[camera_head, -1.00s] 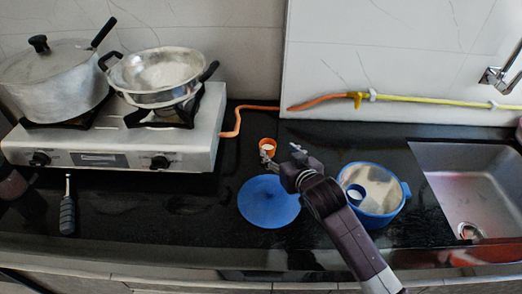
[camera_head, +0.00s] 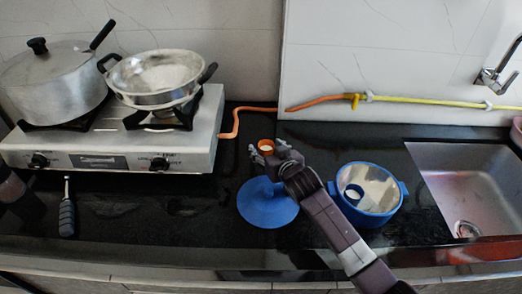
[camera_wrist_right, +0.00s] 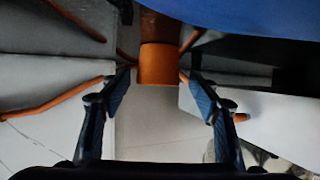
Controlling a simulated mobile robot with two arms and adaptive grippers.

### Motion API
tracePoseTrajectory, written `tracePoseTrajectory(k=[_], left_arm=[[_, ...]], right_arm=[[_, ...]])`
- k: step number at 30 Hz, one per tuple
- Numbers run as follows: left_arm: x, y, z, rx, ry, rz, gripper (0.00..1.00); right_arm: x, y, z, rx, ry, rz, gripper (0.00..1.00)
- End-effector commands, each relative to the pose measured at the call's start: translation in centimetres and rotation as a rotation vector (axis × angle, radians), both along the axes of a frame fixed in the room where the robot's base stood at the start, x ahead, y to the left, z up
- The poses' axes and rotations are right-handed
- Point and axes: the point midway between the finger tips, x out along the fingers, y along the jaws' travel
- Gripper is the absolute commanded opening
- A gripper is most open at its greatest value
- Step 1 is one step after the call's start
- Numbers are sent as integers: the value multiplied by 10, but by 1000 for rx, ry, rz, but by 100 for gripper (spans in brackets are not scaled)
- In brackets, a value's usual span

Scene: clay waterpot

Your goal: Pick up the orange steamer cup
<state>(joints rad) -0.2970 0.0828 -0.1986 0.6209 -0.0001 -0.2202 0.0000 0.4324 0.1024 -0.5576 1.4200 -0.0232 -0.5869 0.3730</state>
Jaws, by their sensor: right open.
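The small orange steamer cup (camera_head: 266,146) stands on the black counter, behind the blue round lid. My right gripper (camera_head: 270,153) is open at the cup, with one finger on each side of it. In the right wrist view the orange cup (camera_wrist_right: 160,66) is centred ahead of the gap between the two fingers (camera_wrist_right: 159,88). My gripper partly hides the cup's lower right side in the head view. My left gripper is not in view.
A blue pot (camera_head: 376,216) with a small cup inside stands to the right, close to the arm. The stove (camera_head: 120,146) with a pot and a pan is at left, the sink (camera_head: 465,165) at right.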

Motion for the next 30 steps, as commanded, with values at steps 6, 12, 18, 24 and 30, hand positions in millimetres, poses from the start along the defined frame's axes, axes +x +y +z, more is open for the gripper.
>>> tracePoseTrajectory(k=[6,12,18,24,30], left_arm=[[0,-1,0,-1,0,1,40],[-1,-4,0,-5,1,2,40],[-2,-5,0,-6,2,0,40],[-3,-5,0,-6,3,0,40],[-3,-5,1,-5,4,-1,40]], right_arm=[[0,-1,0,1,0,0,44],[0,-1,0,0,0,-1,22],[0,0,0,0,0,-1,19],[0,0,7,2,-2,0,19],[1,0,34,2,-5,0,19]])
